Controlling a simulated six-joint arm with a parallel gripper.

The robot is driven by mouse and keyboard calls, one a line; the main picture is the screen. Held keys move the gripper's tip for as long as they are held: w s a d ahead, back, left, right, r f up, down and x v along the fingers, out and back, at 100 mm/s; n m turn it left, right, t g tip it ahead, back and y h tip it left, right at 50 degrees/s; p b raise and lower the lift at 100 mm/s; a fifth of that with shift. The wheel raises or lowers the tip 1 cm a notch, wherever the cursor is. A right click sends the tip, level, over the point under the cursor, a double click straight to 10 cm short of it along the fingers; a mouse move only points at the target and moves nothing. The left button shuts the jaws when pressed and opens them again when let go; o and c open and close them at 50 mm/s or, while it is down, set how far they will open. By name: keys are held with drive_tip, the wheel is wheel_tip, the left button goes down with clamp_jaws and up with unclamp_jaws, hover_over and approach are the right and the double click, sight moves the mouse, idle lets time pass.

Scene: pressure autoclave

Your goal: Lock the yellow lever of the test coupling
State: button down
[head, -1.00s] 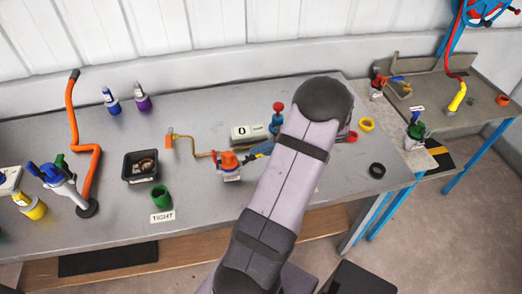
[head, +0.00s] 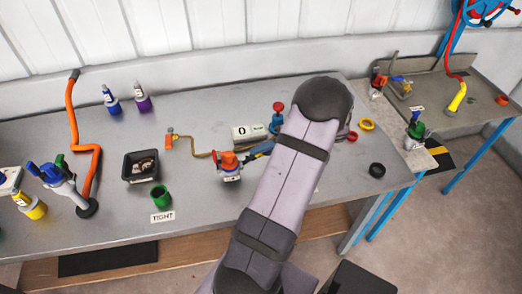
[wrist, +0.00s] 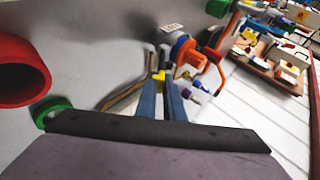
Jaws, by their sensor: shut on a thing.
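The test coupling (head: 228,161) has an orange-red top and a pale labelled base, and stands on the grey bench in the head view. It is orange in the wrist view (wrist: 188,57), just beyond my fingertips. My gripper (wrist: 160,84) has two blue fingers, shut on the yellow lever (wrist: 159,76) at the coupling's near side. Only a small yellow piece of the lever shows between the tips. In the head view my gripper (head: 250,154) reaches the coupling from the right; my arm hides part of the bench behind it, and the lever is too small to make out there.
A brass hose (head: 195,153) runs left from the coupling. A display box reading 0 (head: 242,132) and a blue-and-red valve (head: 278,117) stand close behind. A black bin (head: 140,166) and a green cup (head: 161,196) are to the left. Bare bench lies in front.

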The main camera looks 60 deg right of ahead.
sight(248, 158)
drive_tip(key=shift+r, duration=0.1)
idle(0.4)
drive_tip(key=w+g+h+b, duration=0.1)
drive_tip(key=a+r+n+g+h+b, duration=0.1)
drive_tip(key=g, duration=0.1)
drive_tip(key=shift+w+a+r+b, duration=0.3)
drive_tip(key=shift+w+b, duration=0.05)
drive_tip(key=shift+w+a+r+g+h, duration=0.45)
drive_tip(key=shift+g+h, duration=0.25)
drive_tip(key=shift+h, duration=0.2)
drive_tip(key=shift+w+a+n+g+h+p, duration=0.1)
drive_tip(key=shift+a+n+g+h+p, duration=0.25)
drive_tip(key=shift+g, duration=0.15)
drive_tip(key=w+g+h+p, duration=0.1)
drive_tip(key=p, duration=0.6)
drive_tip(key=w+a+r+g+h+p, duration=0.1)
drive_tip(key=p, duration=0.6)
drive_tip(key=shift+a+n+h, duration=0.1)
drive_tip(key=shift+n+h, duration=0.15)
drive_tip(key=shift+n, duration=0.1)
drive_tip(key=p, duration=0.3)
drive_tip(key=shift+g, duration=0.3)
drive_tip(key=shift+f+h+p, duration=0.25)
drive_tip(key=shift+h+p, duration=0.05)
drive_tip(key=shift+p, duration=0.1)
